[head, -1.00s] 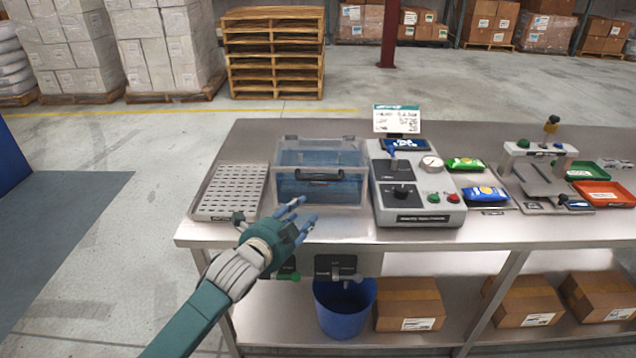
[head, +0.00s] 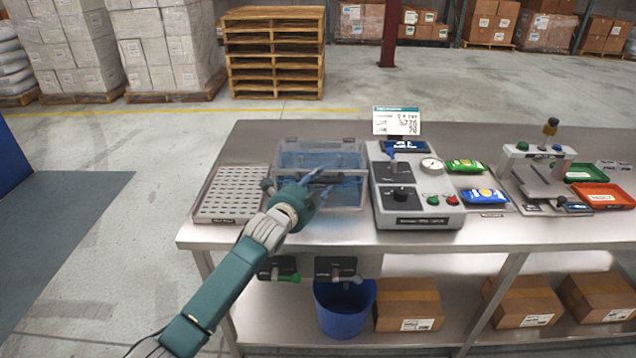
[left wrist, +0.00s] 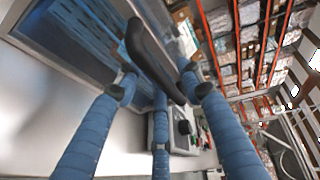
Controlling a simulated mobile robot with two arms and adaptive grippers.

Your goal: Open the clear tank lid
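The clear tank (head: 347,197), with blue inside, stands on the steel bench left of the grey control box. Its clear lid (head: 320,146) looks shut. My left gripper (head: 325,178) is at the front of the tank, its fingers covering part of the front and the dark handle. In the left wrist view the black lid handle (left wrist: 152,62) runs among my spread blue fingers (left wrist: 160,88). They are open and do not look closed on it; whether any finger touches it I cannot tell. My right gripper is not in view.
A perforated tray (head: 232,194) lies left of the tank. The control box (head: 415,206) with knobs and buttons stands close on the right. Valves (head: 336,268) hang under the bench edge above a blue bucket (head: 345,308). Space above the tank is clear.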

